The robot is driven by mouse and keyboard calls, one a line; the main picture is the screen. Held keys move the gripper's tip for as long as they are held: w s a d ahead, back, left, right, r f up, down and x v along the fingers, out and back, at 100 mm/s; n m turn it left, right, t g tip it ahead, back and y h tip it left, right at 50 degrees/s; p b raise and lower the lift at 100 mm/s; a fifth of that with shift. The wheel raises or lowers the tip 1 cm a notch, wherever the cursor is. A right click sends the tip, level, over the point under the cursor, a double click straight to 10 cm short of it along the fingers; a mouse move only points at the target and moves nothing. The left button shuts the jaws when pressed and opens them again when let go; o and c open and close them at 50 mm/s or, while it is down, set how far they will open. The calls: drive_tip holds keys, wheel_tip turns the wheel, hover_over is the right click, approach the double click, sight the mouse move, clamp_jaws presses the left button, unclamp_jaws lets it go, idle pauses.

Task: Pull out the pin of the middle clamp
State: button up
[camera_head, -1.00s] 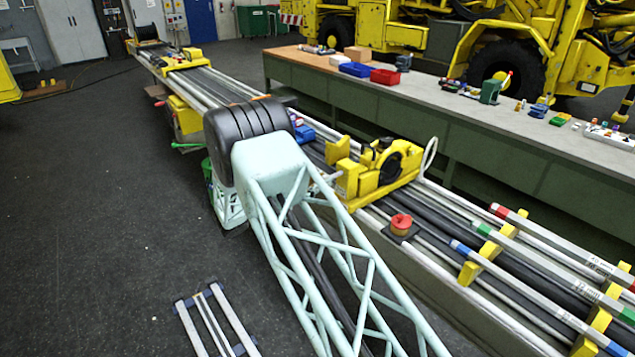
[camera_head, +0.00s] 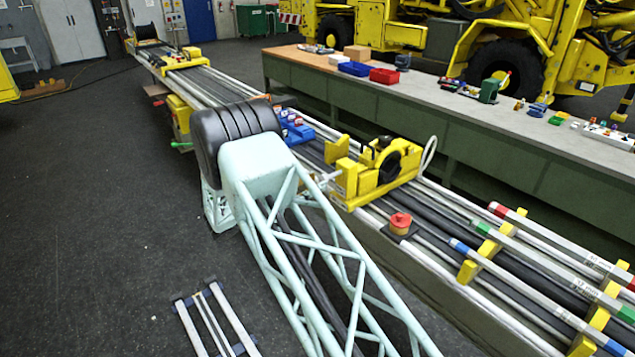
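A yellow clamp (camera_head: 350,187) with a black ring stands on the long boom's rods, right of the picture's middle. It looks like the middle clamp, with another yellow clamp (camera_head: 186,61) far back on the same boom. A pale looped handle (camera_head: 429,157) stands at its right side. I cannot make out the pin for certain. My pale green lattice arm and its black ribbed part stand left of the clamp. A small grey part, apparently of my gripper (camera_head: 323,181), shows between my arm and the clamp's left side. Its fingers are too small and hidden to read, and so is any contact.
Blue parts (camera_head: 295,128) lie behind my arm. A long green workbench (camera_head: 440,135) with bins and parts runs along the right. The dark floor at left is mostly clear, except for a small rack (camera_head: 187,324).

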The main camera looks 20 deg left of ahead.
drive_tip(key=v, duration=0.9)
drive_tip(key=shift+s+a, duration=0.2)
drive_tip(key=shift+s, duration=0.05)
drive_tip(key=shift+d, duration=0.1)
